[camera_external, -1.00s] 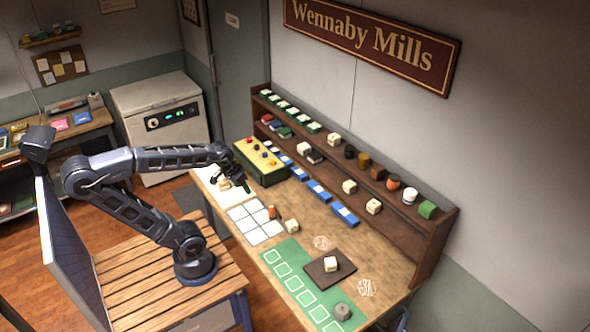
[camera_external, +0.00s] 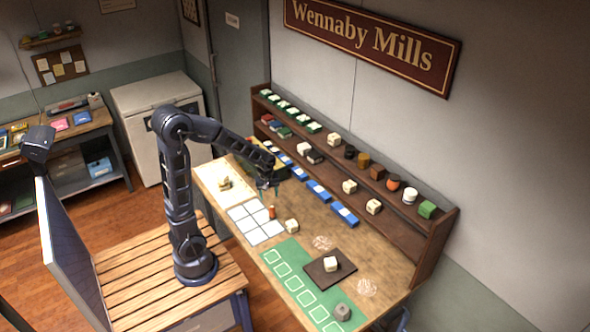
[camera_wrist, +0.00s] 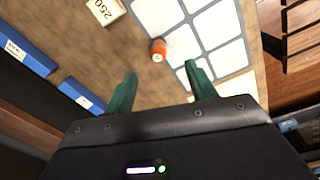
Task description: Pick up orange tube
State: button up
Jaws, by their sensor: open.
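The orange tube (camera_external: 272,212) stands on the workbench at the right edge of the white grid sheet (camera_external: 246,211). In the wrist view the orange tube (camera_wrist: 158,50) shows its pale-marked top, ahead of the fingertips and between their lines. My gripper (camera_external: 272,188) is above the bench, a little behind and above the tube. In the wrist view my gripper (camera_wrist: 160,72) has its two green fingers apart, with nothing between them.
A cream block (camera_external: 291,226) stands close to the tube; it shows in the wrist view marked 250 (camera_wrist: 106,10). Blue boxes (camera_external: 318,191) line the shelf side. A green mat (camera_external: 290,268) and a dark board (camera_external: 318,272) lie nearer the front right.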

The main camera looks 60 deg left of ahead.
aim_at(272, 214)
jog(key=f, duration=0.1)
jog(key=w+f+n, duration=0.1)
jog(key=f, duration=0.1)
jog(key=w+a+f+n, duration=0.1)
jog(key=f, duration=0.1)
jog(key=shift+a+f+g, duration=0.1)
jog(key=shift+f+g, duration=0.05)
jog(key=shift+g, duration=0.25)
jog(key=shift+s+f, duration=0.1)
jog(key=shift+f, duration=5.1)
jog(key=c, duration=0.9)
